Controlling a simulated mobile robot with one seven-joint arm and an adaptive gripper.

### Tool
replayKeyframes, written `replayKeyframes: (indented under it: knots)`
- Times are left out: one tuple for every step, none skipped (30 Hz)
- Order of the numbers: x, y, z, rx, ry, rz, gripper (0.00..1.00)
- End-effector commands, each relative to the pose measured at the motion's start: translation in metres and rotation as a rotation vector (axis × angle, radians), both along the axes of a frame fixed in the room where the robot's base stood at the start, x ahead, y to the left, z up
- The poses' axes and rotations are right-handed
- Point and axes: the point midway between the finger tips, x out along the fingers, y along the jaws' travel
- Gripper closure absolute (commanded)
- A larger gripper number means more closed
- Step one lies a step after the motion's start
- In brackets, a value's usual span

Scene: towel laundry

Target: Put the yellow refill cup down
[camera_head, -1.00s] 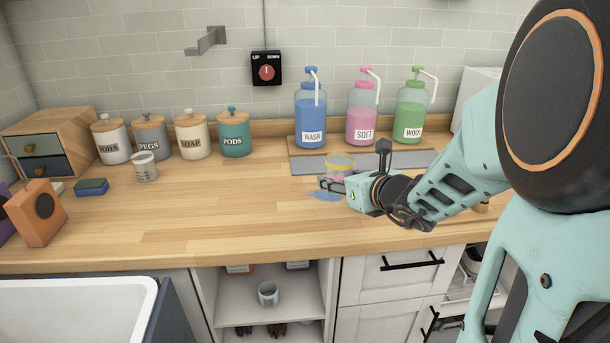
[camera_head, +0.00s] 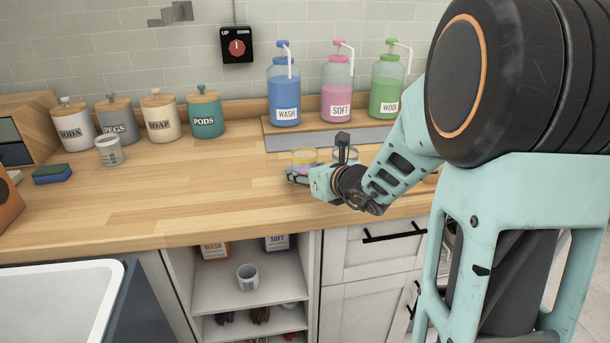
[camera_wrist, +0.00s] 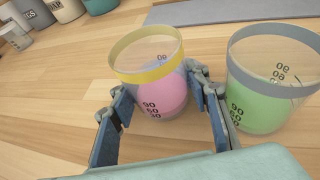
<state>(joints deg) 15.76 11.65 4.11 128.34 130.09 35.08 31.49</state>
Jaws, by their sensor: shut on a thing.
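The yellow refill cup is a clear cup with a yellow rim, measuring marks and pink liquid inside. In the wrist view the cup (camera_wrist: 147,75) stands between the two fingers of my gripper (camera_wrist: 160,100), which is shut on it. In the head view the cup (camera_head: 304,156) shows just behind my gripper (camera_head: 300,174), low over the wooden counter (camera_head: 200,200), in front of the pump bottles. I cannot tell whether its base touches the counter.
A grey-rimmed cup with green liquid (camera_wrist: 268,100) stands close to the right of my right finger. The bottle platform (camera_head: 285,143) with blue, pink and green pump bottles is behind. Another clear cup (camera_head: 109,151) stands near the canisters.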

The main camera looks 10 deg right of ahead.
Motion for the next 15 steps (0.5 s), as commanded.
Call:
replayKeyframes:
  knots:
    - [0.0000,0.0000,0.0007,0.000,0.000,0.000,0.75]
    - [0.0000,0.0000,0.0003,0.000,0.000,0.000,0.75]
    - [0.0000,0.0000,-0.0009,0.000,0.000,0.000,0.75]
    - [-0.0001,0.0000,-0.0020,0.000,0.000,0.000,0.75]
    - [-0.0001,0.0001,-0.0031,0.000,0.000,0.000,0.75]
    - [-0.0001,0.0001,-0.0041,-0.001,0.000,0.000,0.75]
    - [-0.0001,0.0001,-0.0038,-0.001,0.000,0.000,0.56]
    - [-0.0001,0.0001,-0.0028,-0.001,0.000,0.000,0.52]
    - [-0.0001,0.0001,-0.0027,-0.001,0.000,0.000,0.49]
    - [-0.0002,0.0000,-0.0027,0.000,0.000,0.000,0.49]
    - [-0.0001,0.0001,-0.0027,0.000,0.000,0.000,0.49]
    - [-0.0002,0.0000,-0.0027,0.000,0.000,0.000,0.49]
    - [-0.0002,0.0000,-0.0027,0.000,0.000,0.000,0.49]
    - [-0.0002,0.0000,-0.0027,0.000,0.000,0.000,0.49]
    - [-0.0002,0.0000,-0.0027,0.000,0.000,0.000,0.49]
